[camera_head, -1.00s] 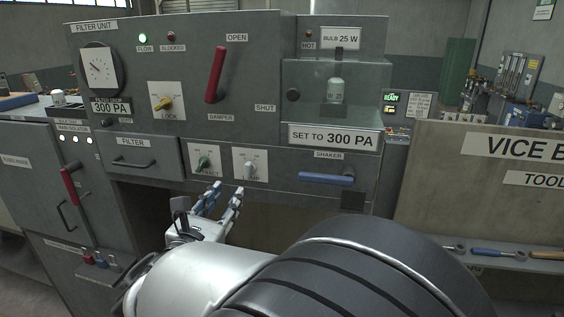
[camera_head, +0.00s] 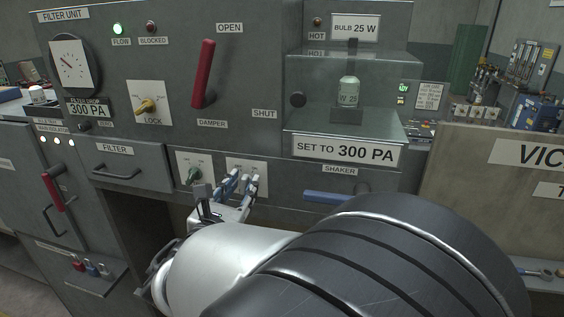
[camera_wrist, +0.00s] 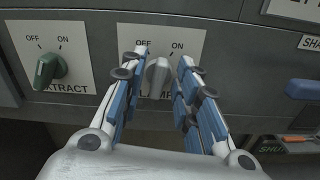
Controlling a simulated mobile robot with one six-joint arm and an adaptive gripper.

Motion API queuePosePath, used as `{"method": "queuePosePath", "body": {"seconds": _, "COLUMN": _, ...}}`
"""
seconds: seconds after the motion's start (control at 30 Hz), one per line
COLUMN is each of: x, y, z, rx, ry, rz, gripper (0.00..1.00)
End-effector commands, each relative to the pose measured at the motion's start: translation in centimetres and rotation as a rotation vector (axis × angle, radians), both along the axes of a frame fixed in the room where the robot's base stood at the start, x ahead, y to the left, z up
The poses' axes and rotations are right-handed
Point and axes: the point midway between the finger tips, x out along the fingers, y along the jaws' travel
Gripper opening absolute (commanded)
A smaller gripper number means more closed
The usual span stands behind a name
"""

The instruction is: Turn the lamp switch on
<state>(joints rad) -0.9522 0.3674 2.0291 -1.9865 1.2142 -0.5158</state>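The lamp switch (camera_wrist: 158,77) is a pale grey knob on a white plate (camera_wrist: 192,38) marked OFF and ON in the wrist view. Its tilt is slight, and I cannot tell which mark it points at. My gripper (camera_wrist: 159,68) is open, with one blue-padded finger on each side of the knob. A gap shows on both sides, wider on the right. In the head view my gripper (camera_head: 239,184) is in front of the lamp plate (camera_head: 246,163) and hides most of the knob.
The green extract knob (camera_wrist: 47,69) is on the plate to the left. The blue shaker handle (camera_wrist: 302,89) sticks out to the right; it also shows in the head view (camera_head: 326,196). The filter drawer (camera_head: 126,166) and red damper lever (camera_head: 204,75) are left of and above the switches.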

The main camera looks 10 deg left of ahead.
Motion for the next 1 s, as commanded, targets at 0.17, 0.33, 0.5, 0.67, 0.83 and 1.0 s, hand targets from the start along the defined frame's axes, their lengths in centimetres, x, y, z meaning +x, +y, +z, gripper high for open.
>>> {"method": "queuePosePath", "body": {"seconds": 0.17, "x": 0.02, "y": -0.01, "z": 0.00, "rx": 0.000, "ry": 0.000, "rz": 0.000, "gripper": 0.15}}
{"method": "queuePosePath", "body": {"seconds": 0.33, "x": 0.02, "y": -0.01, "z": 0.00, "rx": 0.000, "ry": 0.000, "rz": -0.001, "gripper": 0.04}}
{"method": "queuePosePath", "body": {"seconds": 0.5, "x": 0.01, "y": 0.00, "z": 0.01, "rx": 0.000, "ry": 0.000, "rz": 0.000, "gripper": 0.00}}
{"method": "queuePosePath", "body": {"seconds": 0.67, "x": 0.01, "y": -0.01, "z": -0.01, "rx": 0.004, "ry": -0.001, "rz": 0.000, "gripper": 0.00}}
{"method": "queuePosePath", "body": {"seconds": 0.83, "x": 0.03, "y": -0.03, "z": -0.35, "rx": 0.071, "ry": -0.010, "rz": 0.000, "gripper": 0.00}}
{"method": "queuePosePath", "body": {"seconds": 1.0, "x": 0.01, "y": -0.12, "z": -0.53, "rx": 0.197, "ry": -0.020, "rz": 0.000, "gripper": 0.00}}
